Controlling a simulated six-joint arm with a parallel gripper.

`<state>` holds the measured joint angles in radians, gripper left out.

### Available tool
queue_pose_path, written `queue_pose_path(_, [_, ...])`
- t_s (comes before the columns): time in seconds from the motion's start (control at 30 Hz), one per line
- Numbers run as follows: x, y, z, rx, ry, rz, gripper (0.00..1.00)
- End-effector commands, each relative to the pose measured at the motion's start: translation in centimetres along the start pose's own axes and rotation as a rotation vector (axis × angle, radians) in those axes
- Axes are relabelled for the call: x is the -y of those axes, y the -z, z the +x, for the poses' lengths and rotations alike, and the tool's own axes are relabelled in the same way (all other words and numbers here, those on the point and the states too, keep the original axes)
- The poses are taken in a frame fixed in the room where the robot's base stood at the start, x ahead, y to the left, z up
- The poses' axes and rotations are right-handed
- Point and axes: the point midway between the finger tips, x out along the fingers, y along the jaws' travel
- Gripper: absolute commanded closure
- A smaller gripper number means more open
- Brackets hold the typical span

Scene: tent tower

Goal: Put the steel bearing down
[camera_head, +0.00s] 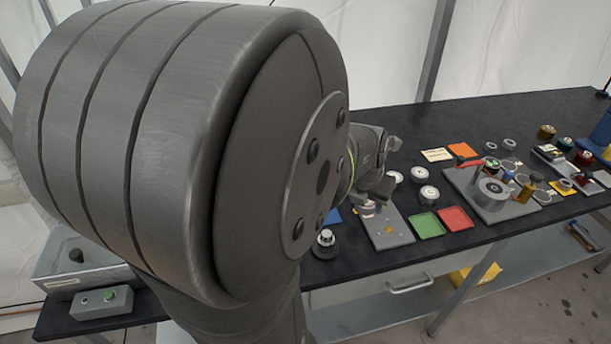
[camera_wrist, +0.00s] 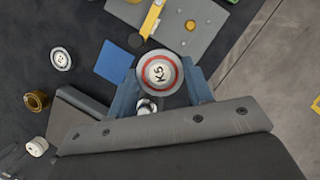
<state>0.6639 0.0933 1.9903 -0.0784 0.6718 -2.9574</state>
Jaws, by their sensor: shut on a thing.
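My gripper (camera_head: 368,208) is low over the left edge of a grey plate (camera_head: 391,232). In the wrist view its two blue fingers (camera_wrist: 165,82) are shut on a round piece, face to the camera, with a pale rim, a red ring and a "K5" label; I take it as the steel bearing (camera_wrist: 160,73). Its underside is hidden, so I cannot tell whether it touches anything. The grey plate also shows in the wrist view (camera_wrist: 205,38), above the held piece, with a yellow bar on it.
A blue square (camera_head: 335,215) lies left of the plate. A knobbed steel piece (camera_head: 326,241) stands near the front edge. Green (camera_head: 428,226) and red (camera_head: 456,219) trays lie right of the plate. Several white-topped round pieces (camera_head: 428,195) stand behind.

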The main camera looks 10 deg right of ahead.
Motion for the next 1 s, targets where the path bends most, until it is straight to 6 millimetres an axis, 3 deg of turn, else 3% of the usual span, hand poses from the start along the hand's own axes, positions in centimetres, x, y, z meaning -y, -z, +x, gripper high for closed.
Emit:
queue_pose_path(0.5, [-9.9,0.8,6.1,-0.001,-0.005,-0.018,0.85])
queue_pose_path(0.7, [-11.5,0.9,7.2,0.000,-0.004,-0.012,0.85])
queue_pose_path(1.0, [-11.4,2.3,10.5,-0.001,-0.002,-0.011,0.85])
